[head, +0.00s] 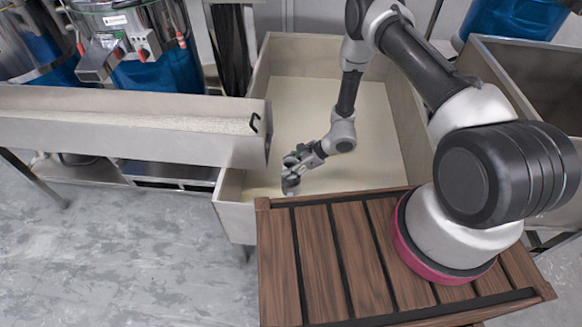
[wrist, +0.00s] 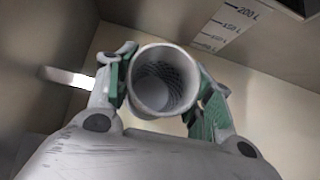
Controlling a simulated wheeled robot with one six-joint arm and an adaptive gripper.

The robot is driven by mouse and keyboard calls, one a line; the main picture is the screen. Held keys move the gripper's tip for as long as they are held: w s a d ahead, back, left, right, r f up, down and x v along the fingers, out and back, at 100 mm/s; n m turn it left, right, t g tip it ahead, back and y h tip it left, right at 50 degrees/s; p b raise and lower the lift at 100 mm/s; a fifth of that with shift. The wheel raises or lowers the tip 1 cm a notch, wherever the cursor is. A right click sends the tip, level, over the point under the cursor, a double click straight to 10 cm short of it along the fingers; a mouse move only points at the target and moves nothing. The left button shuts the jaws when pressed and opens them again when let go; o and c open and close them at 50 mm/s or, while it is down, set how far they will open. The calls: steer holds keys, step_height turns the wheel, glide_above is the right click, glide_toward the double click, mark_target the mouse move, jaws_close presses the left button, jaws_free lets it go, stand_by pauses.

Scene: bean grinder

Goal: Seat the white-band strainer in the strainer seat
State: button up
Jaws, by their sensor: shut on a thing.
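My gripper (wrist: 162,92) is shut on a grey cylindrical strainer (wrist: 181,82), with green-padded fingers on both sides of it. The strainer's round open mouth faces the wrist camera, and its inner wall is perforated. I cannot make out a white band; its outside is mostly hidden. In the head view my gripper (head: 291,172) is low over the near left part of a pale open bin (head: 420,160). The strainer is too small there to tell its tilt clearly. I cannot identify the strainer seat in either view.
Another metal bin (head: 490,60) is at right. The wrist view shows litre marks (wrist: 228,25) and a bright bar (wrist: 68,77).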

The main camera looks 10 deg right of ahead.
steer(key=shift+f, duration=2.4)
steer(key=o, duration=1.2)
steer(key=shift+c, duration=0.2)
steer(key=shift+d+r, duration=0.1)
steer(key=v, duration=1.1)
steer(key=shift+d+r, duration=0.25)
steer(key=shift+r, duration=0.05)
